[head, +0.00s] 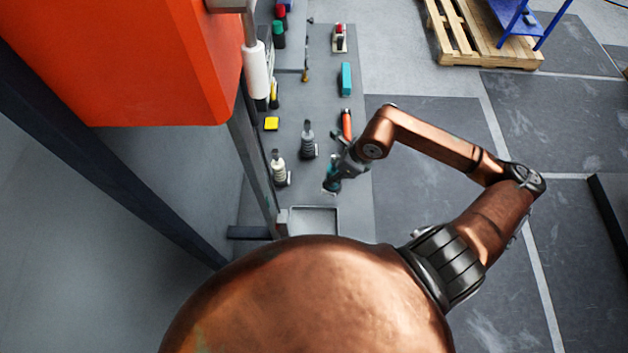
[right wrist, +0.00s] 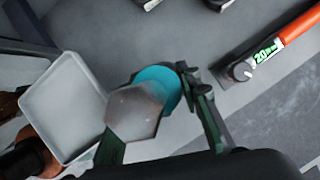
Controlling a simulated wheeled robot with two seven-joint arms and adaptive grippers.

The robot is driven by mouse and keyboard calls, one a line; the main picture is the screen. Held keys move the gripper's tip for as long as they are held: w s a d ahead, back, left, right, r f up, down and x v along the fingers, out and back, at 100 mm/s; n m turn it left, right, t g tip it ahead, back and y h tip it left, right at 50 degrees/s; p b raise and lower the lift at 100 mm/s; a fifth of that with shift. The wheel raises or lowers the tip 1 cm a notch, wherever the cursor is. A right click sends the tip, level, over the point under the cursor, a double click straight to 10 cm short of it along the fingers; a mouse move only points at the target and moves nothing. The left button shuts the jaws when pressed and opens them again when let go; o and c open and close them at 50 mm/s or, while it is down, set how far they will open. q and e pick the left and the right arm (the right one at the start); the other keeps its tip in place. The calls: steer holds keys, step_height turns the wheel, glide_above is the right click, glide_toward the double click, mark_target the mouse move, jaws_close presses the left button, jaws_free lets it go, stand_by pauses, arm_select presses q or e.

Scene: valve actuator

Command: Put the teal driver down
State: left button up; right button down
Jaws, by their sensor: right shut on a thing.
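My right gripper (head: 335,176) is shut on the teal driver (head: 331,186), over the grey bench near its right edge. In the right wrist view, the teal driver (right wrist: 160,82) sits between the two fingers of the gripper (right wrist: 160,135), its grey hexagonal end toward the camera. I cannot tell whether its far end touches the bench. My left gripper is not in view.
An empty grey tray (head: 314,208) lies just below the driver; its rim shows in the right wrist view (right wrist: 92,85). An orange-handled tool (head: 347,124) marked 20 and two grey-and-white tools (head: 279,170) (head: 308,140) are nearby. A teal block (head: 346,78) lies farther up.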

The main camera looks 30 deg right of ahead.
steer(key=p+x, duration=0.1)
steer(key=x, duration=0.2)
steer(key=w+a+p+x, duration=0.1)
steer(key=x, duration=0.3)
steer(key=r+p+x, duration=0.1)
steer(key=x, duration=0.2)
steer(key=shift+w+a+f, duration=0.3)
steer(key=shift+w+a, duration=0.1)
steer(key=shift+a, duration=0.1)
steer(key=shift+f, duration=0.25)
steer(key=c, duration=1.9)
jaws_free()
steer(key=shift+f, duration=0.25)
steer(key=o, duration=0.5)
steer(key=shift+s+r, duration=0.1)
steer(key=shift+r, duration=0.1)
steer(key=b+v, duration=0.2)
steer(key=v, duration=1)
steer(key=shift+d+b, duration=0.15)
steer(key=shift+b, duration=0.25)
